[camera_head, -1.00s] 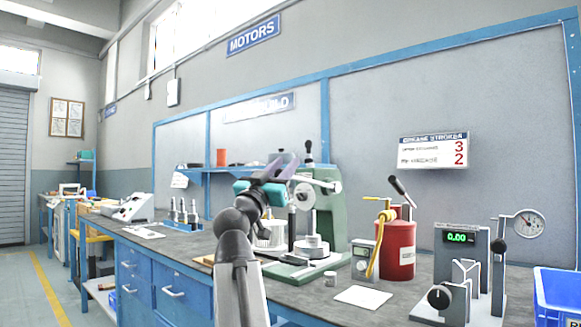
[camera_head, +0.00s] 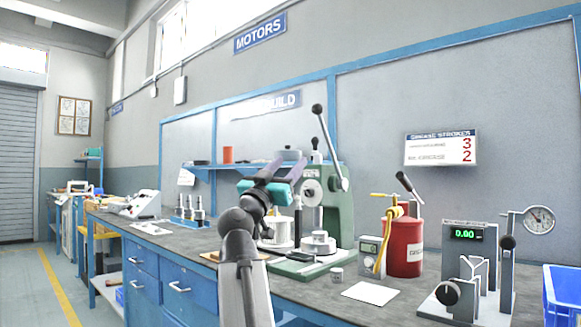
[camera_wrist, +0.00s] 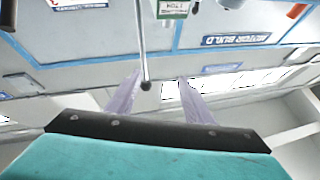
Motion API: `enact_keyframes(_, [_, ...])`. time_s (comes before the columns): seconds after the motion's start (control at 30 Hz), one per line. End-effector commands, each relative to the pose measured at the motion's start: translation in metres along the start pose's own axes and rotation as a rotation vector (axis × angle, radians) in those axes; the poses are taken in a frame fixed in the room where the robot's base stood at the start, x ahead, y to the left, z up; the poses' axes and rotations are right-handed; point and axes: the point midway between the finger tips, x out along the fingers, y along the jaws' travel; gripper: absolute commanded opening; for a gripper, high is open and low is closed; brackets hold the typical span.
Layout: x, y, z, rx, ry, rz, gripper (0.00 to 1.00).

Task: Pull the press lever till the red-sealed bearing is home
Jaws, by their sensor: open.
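The green press (camera_head: 342,215) stands on the bench behind and to the right of my gripper (camera_head: 288,161). Its lever (camera_head: 329,140) rises steeply, leaning left, with a black ball knob at the top. In the wrist view the lever (camera_wrist: 141,40) and its ball appear between my fingers (camera_wrist: 158,85). My gripper is open and holds nothing; the ball looks beyond the fingertips, at a distance I cannot judge. Silver round parts (camera_head: 318,243) sit on the press base under the ram. I cannot make out a red seal on a bearing.
A red grease can (camera_head: 403,247) with a pump handle stands right of the press. A gauge fixture (camera_head: 470,275) and a blue bin (camera_head: 562,295) are farther right. A white spool (camera_head: 276,231) is left of the ram. A white card (camera_head: 370,293) lies near the front edge.

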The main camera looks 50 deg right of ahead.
Motion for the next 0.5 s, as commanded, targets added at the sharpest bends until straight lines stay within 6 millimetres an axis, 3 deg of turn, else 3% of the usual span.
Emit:
enact_keyframes(0.27, [-0.007,0.002,-0.001,-0.001,0.0,0.002,0.47])
enact_keyframes(0.5, [-0.025,0.002,-0.001,0.0,0.0,0.002,0.47])
